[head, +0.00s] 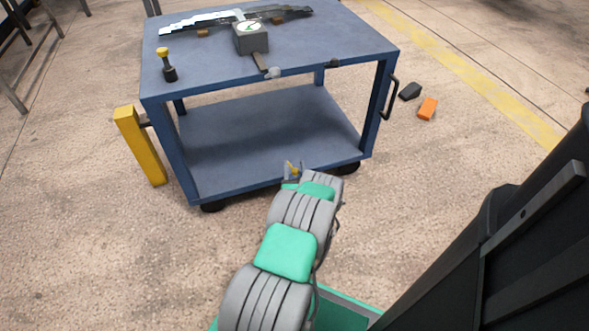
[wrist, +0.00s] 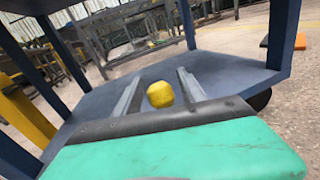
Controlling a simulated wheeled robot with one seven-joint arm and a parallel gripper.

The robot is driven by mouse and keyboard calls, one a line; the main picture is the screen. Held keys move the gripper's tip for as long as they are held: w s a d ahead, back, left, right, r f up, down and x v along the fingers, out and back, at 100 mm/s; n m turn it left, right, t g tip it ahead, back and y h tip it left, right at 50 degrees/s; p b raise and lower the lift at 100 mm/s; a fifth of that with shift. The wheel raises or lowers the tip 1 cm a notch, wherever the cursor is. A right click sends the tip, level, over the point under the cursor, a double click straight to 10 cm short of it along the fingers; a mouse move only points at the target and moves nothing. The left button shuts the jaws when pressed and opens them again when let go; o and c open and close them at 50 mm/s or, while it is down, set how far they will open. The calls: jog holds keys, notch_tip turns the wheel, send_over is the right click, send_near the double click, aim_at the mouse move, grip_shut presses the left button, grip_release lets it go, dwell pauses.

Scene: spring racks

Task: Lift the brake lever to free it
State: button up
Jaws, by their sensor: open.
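A small yellow knob (wrist: 160,94), apparently the end of the brake lever, shows between the two grey fingers of my gripper (wrist: 158,78) in the wrist view. The fingers are open, with a gap on each side of the knob. The rest of the lever is hidden. In the head view a bit of yellow (head: 294,170) shows at my gripper (head: 292,175), low at the front edge of the blue cart (head: 270,187). The cart's lower shelf (wrist: 232,75) spreads out beyond the fingers in the wrist view.
A yellow post (head: 140,145) stands at the cart's left. A gauge box (head: 251,38), a yellow-topped black knob (head: 167,65) and a leaf spring (head: 200,22) are on its top. An orange block (head: 427,108) and a dark block (head: 411,91) lie on the floor right.

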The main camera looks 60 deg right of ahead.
jog(key=shift+d, duration=0.2)
jog(key=shift+c, duration=0.5)
grip_shut()
dwell(0.8)
